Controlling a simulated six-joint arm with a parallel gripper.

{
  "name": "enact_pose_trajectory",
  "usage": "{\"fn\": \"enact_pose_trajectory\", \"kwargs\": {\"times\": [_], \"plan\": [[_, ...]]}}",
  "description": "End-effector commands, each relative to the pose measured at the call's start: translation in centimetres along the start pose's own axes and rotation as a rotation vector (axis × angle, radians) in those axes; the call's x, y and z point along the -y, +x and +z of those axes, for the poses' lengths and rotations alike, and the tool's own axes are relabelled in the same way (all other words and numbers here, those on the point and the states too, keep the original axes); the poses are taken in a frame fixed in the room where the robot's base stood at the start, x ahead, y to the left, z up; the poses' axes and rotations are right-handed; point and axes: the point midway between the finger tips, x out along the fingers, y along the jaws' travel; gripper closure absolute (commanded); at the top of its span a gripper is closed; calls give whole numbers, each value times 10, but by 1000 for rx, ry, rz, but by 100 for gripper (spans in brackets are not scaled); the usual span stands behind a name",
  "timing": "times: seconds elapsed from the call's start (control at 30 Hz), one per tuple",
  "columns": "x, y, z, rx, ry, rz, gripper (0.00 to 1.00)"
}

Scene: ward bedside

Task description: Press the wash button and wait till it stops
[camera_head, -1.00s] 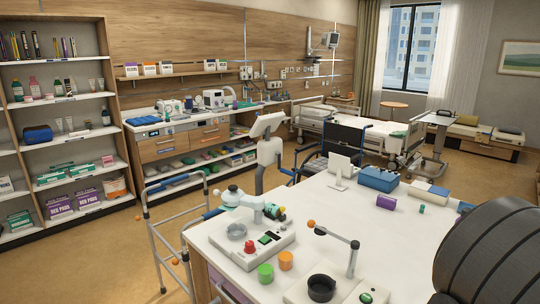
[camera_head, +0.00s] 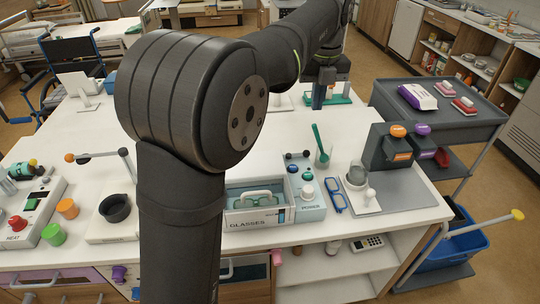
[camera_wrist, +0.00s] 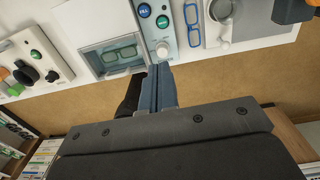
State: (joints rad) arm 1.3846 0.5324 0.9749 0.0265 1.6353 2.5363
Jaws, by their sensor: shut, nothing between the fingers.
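A pale blue control panel (camera_head: 306,200) stands on the white table beside the glasses box. In the wrist view the panel (camera_wrist: 180,45) has a blue button marked FILL (camera_wrist: 144,10), a green button (camera_wrist: 162,21) and a white knob (camera_wrist: 162,50). The green button's lettering is too small to read, so I cannot tell which is the wash button. My gripper (camera_wrist: 158,68) is shut and empty. In the head view it (camera_head: 318,103) points down toward the table's back, apart from the panel.
Blue glasses (camera_head: 335,195) and a white cup-like device (camera_head: 360,185) sit right of the panel. A dark stand with orange and purple parts (camera_head: 398,150) stands further right. My arm hides part of the table between bowl and box.

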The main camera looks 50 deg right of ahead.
Motion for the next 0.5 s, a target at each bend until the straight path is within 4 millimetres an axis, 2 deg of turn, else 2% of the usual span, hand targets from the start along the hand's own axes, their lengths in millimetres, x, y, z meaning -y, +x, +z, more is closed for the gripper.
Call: {"fn": "enact_pose_trajectory", "kwargs": {"times": [0.17,0.3,0.5], "plan": [[-1,34,-3,79,-19,127,100],[-3,69,-5,209,-15,271,100],[-1,104,-8,415,52,418,100]]}}
